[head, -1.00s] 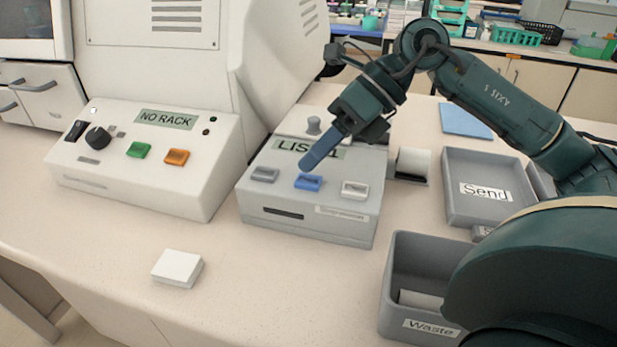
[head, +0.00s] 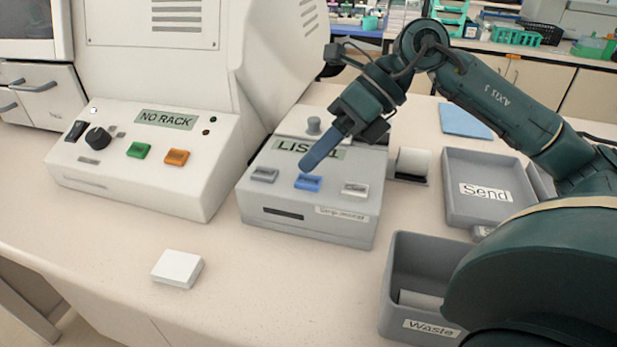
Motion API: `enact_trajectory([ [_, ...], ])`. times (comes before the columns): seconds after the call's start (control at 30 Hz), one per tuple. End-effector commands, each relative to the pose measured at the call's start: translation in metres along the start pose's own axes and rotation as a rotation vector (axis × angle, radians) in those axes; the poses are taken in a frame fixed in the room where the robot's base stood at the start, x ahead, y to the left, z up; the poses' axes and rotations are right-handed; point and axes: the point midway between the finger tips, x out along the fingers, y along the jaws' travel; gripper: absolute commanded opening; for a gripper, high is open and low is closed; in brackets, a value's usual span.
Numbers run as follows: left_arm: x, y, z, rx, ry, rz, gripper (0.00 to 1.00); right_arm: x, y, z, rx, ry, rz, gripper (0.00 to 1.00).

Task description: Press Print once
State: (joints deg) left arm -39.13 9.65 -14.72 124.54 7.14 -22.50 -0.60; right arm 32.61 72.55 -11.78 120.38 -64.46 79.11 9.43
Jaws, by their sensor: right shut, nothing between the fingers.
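The grey printer box (head: 330,228) stands on the bench with a greenish display that reads "LIS" and then "1", part of it hidden behind my gripper. On its sloped top are a grey button (head: 265,174), a blue button (head: 308,183) in the middle and a pale button (head: 355,189). The labels on the buttons are too small to read surely. My right gripper (head: 306,170) is shut and empty. Its blue fingertips point down at the rear edge of the blue button; I cannot tell whether they touch it. My left gripper is not in view.
A white control panel (head: 120,185) reading "NO RACK" stands to the left. A white block (head: 177,269) lies in front. A "Send" tray (head: 485,211) and a "Waste" bin (head: 400,265) are at the right. A paper roll (head: 413,161) sits beside the printer box.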

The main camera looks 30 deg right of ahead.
Motion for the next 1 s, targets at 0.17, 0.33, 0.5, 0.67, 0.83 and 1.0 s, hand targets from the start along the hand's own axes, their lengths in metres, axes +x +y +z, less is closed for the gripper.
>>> enact_trajectory([
  [0.17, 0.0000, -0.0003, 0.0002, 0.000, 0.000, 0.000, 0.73, 0.0000, 0.0000, 0.0000, 0.000, 0.000, 0.000, 0.00],
  [0.33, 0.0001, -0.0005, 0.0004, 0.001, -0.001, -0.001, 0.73, 0.0001, -0.0001, -0.0001, 0.000, 0.000, 0.000, 0.00],
  [0.5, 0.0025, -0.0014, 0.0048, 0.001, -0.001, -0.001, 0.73, 0.0038, -0.0027, -0.0027, 0.000, 0.000, 0.000, 0.00],
  [0.67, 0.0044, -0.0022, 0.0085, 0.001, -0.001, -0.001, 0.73, 0.0066, -0.0048, -0.0048, 0.000, 0.000, 0.000, 0.00],
  [0.83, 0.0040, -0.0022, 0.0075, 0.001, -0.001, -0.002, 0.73, 0.0059, -0.0043, -0.0043, 0.000, 0.000, 0.000, 0.00],
  [1.0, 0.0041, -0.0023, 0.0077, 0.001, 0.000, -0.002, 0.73, 0.0061, -0.0045, -0.0045, 0.000, 0.000, 0.000, 0.00],
])
